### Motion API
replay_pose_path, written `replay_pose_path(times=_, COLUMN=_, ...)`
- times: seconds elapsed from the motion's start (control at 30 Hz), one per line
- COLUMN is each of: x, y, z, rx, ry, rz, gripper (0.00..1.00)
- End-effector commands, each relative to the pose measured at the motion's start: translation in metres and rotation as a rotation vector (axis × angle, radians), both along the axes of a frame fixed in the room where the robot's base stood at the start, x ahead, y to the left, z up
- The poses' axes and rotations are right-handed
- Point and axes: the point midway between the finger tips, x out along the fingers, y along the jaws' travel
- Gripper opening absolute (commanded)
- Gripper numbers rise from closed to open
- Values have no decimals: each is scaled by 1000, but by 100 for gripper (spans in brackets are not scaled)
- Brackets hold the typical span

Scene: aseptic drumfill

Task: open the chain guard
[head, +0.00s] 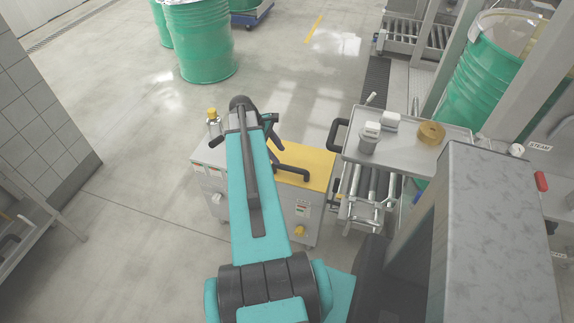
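A yellow cover (314,164), which looks like the chain guard, lies flat on top of a light grey cabinet (301,209) in the head view. It appears closed. A black bar handle (291,172) is on it. My teal arm crosses in front and hides the cover's left part. My gripper (272,129) is at the far end of the arm, dark and small, near the back left edge of the cover. Its fingers are partly hidden by the arm, and I cannot tell whether they are open or touch anything.
A metal tray (400,158) with small containers and a brown ring (431,133) stands close on the right, above rollers (366,190). A yellow-capped bottle (213,122) stands left of the arm. A grey housing (500,240) blocks the right front.

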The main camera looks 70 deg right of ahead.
Motion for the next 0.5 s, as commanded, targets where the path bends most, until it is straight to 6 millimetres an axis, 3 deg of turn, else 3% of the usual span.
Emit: replay_pose_path(times=0.5, x=-20, y=-11, z=-48, rx=1, ry=0, rz=0, gripper=39)
